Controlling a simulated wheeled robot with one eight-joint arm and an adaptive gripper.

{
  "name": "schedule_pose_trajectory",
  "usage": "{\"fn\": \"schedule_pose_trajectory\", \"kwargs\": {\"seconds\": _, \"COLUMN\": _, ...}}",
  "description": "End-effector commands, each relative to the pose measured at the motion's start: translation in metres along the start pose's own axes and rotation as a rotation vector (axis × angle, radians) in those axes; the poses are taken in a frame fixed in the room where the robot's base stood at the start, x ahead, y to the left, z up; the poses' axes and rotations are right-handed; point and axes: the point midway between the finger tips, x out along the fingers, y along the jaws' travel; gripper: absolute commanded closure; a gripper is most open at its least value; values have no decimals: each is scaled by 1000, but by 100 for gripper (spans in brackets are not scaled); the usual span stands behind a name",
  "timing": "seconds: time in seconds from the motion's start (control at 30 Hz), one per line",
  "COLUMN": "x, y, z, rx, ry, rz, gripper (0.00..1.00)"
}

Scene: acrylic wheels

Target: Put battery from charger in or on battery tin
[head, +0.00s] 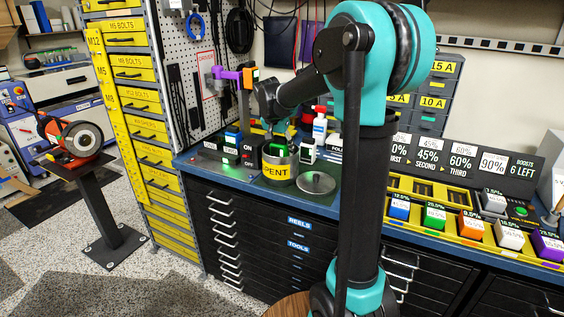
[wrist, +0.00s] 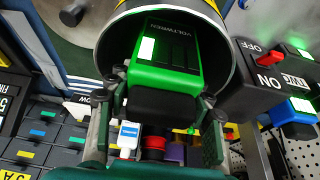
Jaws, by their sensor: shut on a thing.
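A green and black battery (wrist: 165,65) with a lit green patch is between the fingers of my gripper (wrist: 164,100). In the head view the battery (head: 277,148) shows at the mouth of the tin, which has a yellow label (head: 277,171) reading "ENT" in part. My gripper (head: 276,131) is shut on it from above. In the wrist view the battery's far end overlaps the tin's dark inside and rim (wrist: 228,75). I cannot tell how deep it sits or whether it touches the tin. A yellow rack (head: 462,232) with several coloured batteries and percent labels stands at right.
A round metal lid (head: 316,183) lies right of the tin. A black box with an ON/OFF switch (head: 243,152) and a blue battery (head: 232,136) stand close at its left. A white-topped item (head: 320,126) stands behind. My arm hides part of the bench.

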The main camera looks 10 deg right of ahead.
Motion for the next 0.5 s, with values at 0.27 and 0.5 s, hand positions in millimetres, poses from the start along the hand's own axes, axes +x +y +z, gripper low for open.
{"fn": "schedule_pose_trajectory", "kwargs": {"seconds": 0.27, "x": 23, "y": 0, "z": 9, "rx": 0, "ry": 0, "rz": 0, "gripper": 96}}
{"fn": "schedule_pose_trajectory", "kwargs": {"seconds": 0.5, "x": 50, "y": 0, "z": 20, "rx": 0, "ry": 0, "rz": 0, "gripper": 96}}
